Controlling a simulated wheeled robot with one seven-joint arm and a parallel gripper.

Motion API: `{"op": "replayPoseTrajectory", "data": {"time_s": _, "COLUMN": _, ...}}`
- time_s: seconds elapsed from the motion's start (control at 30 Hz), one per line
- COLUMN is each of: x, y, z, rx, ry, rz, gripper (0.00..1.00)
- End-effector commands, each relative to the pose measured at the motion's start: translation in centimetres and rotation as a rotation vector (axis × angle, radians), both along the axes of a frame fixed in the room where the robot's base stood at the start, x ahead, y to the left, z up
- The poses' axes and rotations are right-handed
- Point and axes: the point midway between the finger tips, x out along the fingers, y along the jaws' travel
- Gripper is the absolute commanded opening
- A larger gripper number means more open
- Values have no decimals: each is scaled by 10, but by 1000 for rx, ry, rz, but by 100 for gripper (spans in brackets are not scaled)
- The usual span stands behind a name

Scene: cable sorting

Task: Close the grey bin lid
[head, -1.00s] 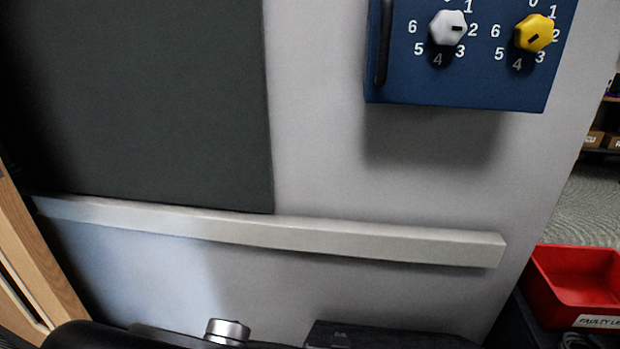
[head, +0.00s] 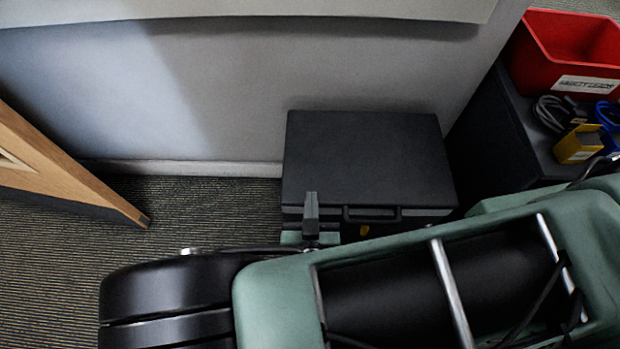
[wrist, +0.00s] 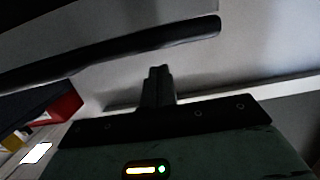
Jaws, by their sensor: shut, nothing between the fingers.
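The grey bin's dark lid (head: 365,155) is in the lower middle of the head view, against the wall. A handle bar (head: 372,214) runs along its front edge. Something small and yellow shows just below that edge. My arm hides most of the bin's body, so I cannot tell how far the lid stands open. My gripper (head: 311,200) is shut and empty at the lid's front edge, left of the handle. In the wrist view my gripper (wrist: 158,72) points towards a dark bar (wrist: 150,40); contact cannot be told.
A red bin (head: 540,55) with a label stands on a dark surface at the right, with cables (head: 552,112) and a yellow box (head: 578,145) beside it. A wooden panel (head: 65,165) is at the left. Carpet (head: 215,210) between it and the lid is clear. A pale ledge crosses the wall above.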

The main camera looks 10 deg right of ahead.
Motion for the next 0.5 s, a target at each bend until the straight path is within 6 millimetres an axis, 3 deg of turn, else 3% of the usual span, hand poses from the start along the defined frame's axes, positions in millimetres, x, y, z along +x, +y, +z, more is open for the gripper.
{"op": "replayPoseTrajectory", "data": {"time_s": 0.1, "x": -1, "y": -1, "z": -19, "rx": -1, "ry": 1, "rz": -2, "gripper": 0}}
{"op": "replayPoseTrajectory", "data": {"time_s": 0.5, "x": -4, "y": 1, "z": -40, "rx": 2, "ry": 14, "rz": 2, "gripper": 0}}
